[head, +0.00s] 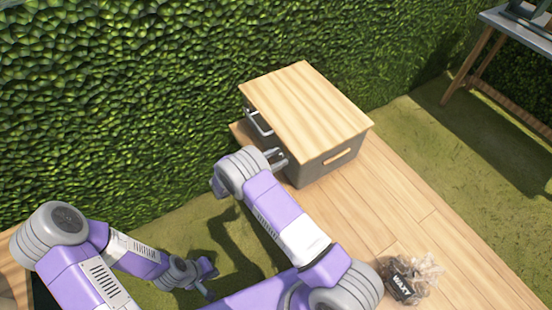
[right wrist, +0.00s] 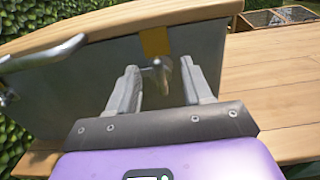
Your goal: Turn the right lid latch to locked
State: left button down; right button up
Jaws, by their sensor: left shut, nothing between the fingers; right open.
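A grey box with a wooden lid (head: 306,105) stands on the wooden deck; the lid is down. In the right wrist view, a small metal latch (right wrist: 158,64) sticks out from the box's grey front, below a yellow plate (right wrist: 155,41) under the lid's edge (right wrist: 110,27). My right gripper (head: 277,159) is at the box's front. In the right wrist view its open fingers (right wrist: 160,78) stand on either side of the latch; I cannot tell whether they touch it. My left gripper (head: 209,279) is shut and empty, low and away from the box.
A metal bar handle (right wrist: 45,60) juts from the box front, left of the latch. A leafy hedge (head: 120,90) stands close behind, and a table (head: 520,28) is at upper right.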

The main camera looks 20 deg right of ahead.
grip_shut()
dwell(0.4)
jog(key=m+b, duration=0.2)
jog(key=m, duration=0.2)
jog(key=shift+s+f, duration=0.1)
jog(key=m+b, duration=0.3)
jog(key=m, duration=0.2)
jog(key=shift+s+f, duration=0.1)
jog(key=m+b, duration=0.2)
jog(key=m, duration=0.2)
jog(key=shift+m, duration=0.4)
jog(key=shift+f+m+b, duration=0.1)
jog(key=shift+m+b, duration=0.85)
jog(key=shift+m, duration=1.05)
